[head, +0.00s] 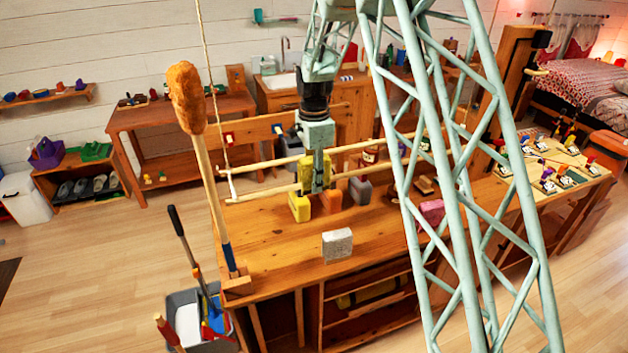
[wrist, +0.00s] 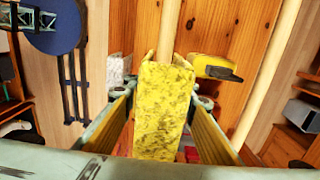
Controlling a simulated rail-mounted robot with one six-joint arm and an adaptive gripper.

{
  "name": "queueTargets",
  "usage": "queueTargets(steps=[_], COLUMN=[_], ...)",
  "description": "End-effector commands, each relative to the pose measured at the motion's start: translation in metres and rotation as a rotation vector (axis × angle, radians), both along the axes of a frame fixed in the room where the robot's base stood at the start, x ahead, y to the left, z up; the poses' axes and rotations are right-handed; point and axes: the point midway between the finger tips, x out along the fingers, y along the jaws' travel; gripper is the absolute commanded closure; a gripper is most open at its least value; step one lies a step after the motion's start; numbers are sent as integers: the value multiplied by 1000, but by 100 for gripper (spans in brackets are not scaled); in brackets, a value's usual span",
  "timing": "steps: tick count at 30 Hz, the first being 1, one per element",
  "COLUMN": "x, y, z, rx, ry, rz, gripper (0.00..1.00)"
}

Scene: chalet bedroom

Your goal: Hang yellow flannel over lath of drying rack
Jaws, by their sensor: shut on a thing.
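The yellow flannel (wrist: 163,115), mottled with dark flecks, is between the two fingers of my gripper (wrist: 163,125) in the wrist view. My gripper is shut on it. A pale lath (wrist: 172,30) runs into the top end of the flannel, whose flaps stand at either side of it. The flannel looks folded around this lath, but its underside is hidden. In the head view my gripper (head: 317,186) points down at the front lath (head: 260,195) of the drying rack. The rear lath (head: 262,164) runs behind it, and also shows at right in the wrist view (wrist: 266,70).
A pale grey block (head: 337,245) stands in front. A tall brush (head: 187,98) rises at the left end.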

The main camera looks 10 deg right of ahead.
Motion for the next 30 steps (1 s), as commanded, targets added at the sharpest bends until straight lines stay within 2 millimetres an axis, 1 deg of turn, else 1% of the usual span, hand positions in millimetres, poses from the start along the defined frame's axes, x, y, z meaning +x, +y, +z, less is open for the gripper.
queueTargets(steps=[1, 30], x=[0, 0], y=[0, 0], z=[-4, -50], rx=[0, 0], ry=[0, 0], rz=[0, 0], gripper=[86, 86])
